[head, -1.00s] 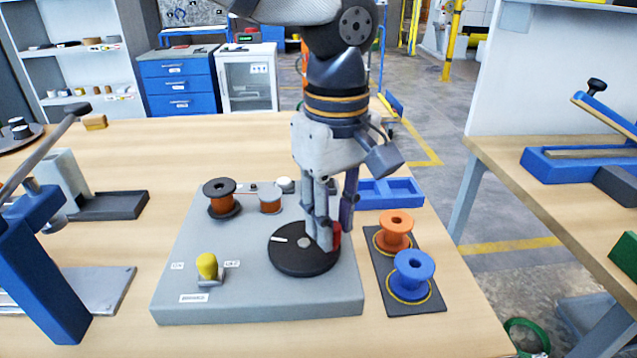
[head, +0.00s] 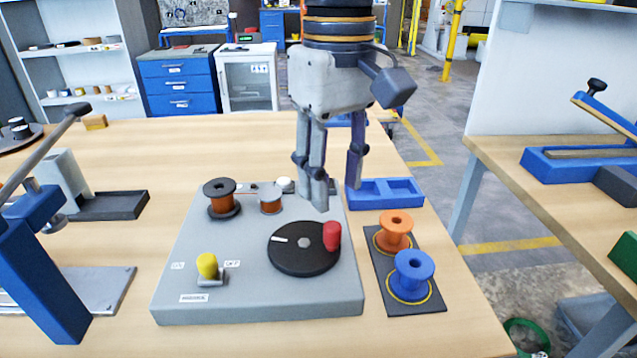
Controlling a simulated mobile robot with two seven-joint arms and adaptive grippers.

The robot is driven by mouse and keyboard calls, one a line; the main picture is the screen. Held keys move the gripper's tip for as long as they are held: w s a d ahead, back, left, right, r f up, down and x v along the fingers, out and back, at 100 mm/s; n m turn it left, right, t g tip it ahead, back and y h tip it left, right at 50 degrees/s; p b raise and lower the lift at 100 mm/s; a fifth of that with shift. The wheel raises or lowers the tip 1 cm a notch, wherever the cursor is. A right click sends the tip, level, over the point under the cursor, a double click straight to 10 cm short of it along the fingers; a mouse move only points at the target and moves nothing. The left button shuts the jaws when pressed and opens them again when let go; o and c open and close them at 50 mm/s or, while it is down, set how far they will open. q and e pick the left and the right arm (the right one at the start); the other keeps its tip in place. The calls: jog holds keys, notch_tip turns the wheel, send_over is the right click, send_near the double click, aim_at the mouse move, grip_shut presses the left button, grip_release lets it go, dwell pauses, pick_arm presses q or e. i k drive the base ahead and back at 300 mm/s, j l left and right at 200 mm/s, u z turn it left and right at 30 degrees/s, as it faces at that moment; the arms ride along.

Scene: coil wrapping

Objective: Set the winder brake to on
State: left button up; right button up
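The winder (head: 180,305) is a grey base plate on the wooden table. Near its front left corner stands the brake lever with a yellow knob (head: 207,265), roughly upright between two small white labels; the right label (head: 232,263) seems to read OFF, and the left one (head: 178,266) is hard to read. The black crank disc (head: 290,262) carries a red knob (head: 332,236) at its right side. My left gripper (head: 337,197) hangs above and behind the red knob, its fingers apart and empty, well to the right of the yellow knob. My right gripper is not in view.
A copper spool (head: 221,197) and a smaller coil (head: 270,202) stand at the winder's back. Orange (head: 396,230) and blue (head: 412,272) spools sit on a dark mat to the right. A blue tray (head: 411,193) lies behind. A blue press (head: 45,270) stands left.

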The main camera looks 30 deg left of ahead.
aim_at(210, 275)
jog(key=k, duration=1.05)
